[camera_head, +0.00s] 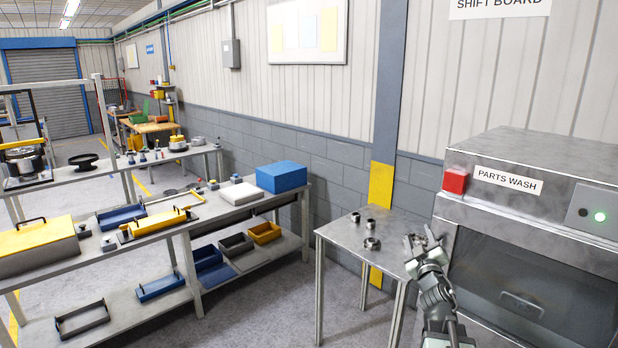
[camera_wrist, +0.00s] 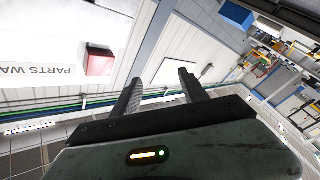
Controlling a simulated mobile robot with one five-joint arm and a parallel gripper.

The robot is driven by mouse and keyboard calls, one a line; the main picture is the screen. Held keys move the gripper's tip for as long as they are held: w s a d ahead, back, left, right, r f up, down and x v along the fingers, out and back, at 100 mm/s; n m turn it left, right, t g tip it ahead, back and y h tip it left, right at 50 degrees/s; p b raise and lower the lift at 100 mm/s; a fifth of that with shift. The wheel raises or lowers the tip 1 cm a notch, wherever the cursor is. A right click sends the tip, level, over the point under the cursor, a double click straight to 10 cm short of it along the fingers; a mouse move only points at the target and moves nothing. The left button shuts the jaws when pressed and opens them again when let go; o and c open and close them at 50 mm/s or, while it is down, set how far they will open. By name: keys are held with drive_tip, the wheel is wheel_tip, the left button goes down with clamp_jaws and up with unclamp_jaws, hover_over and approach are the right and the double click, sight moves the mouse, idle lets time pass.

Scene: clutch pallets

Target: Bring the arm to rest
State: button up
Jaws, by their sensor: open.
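My gripper (camera_head: 418,243) is at the right side of the head view, raised at the right edge of the small metal table (camera_head: 338,233), in front of the parts washer. In the wrist view my gripper (camera_wrist: 160,90) shows two dark fingers spread apart with nothing between them. Beyond the fingers are the wall and a dark blue-grey post, seen tilted. My arm reaches up from the bottom of the head view, partly hiding the table's right edge and the washer's left edge.
The parts washer (camera_head: 545,180) with a red box (camera_head: 455,181) stands close on the right. A long workbench (camera_head: 225,210) with trays and a blue box (camera_head: 281,176) is at left. Open floor (camera_head: 265,300) lies between.

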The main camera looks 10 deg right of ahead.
drive_tip(key=s+a+f+m+g+y+b, duration=0.1)
drive_tip(key=a+f+m+g+b, duration=0.3)
drive_tip(key=a+f, duration=0.65)
drive_tip(key=s+a+f+m+g+p, duration=0.15)
drive_tip(key=a+f+g, duration=0.35)
drive_tip(key=a+f, duration=0.55)
drive_tip(key=s+a+f+g+y, duration=0.1)
drive_tip(key=s+a+f+g, duration=0.1)
drive_tip(key=s+f+g, duration=0.3)
drive_tip(key=s+a+f+g+y, duration=0.2)
drive_tip(key=s+f+g, duration=0.3)
drive_tip(key=s, duration=0.8)
drive_tip(key=shift+s+a+f+b, duration=0.2)
drive_tip(key=shift+a+b, duration=0.1)
drive_tip(key=shift+a, duration=0.35)
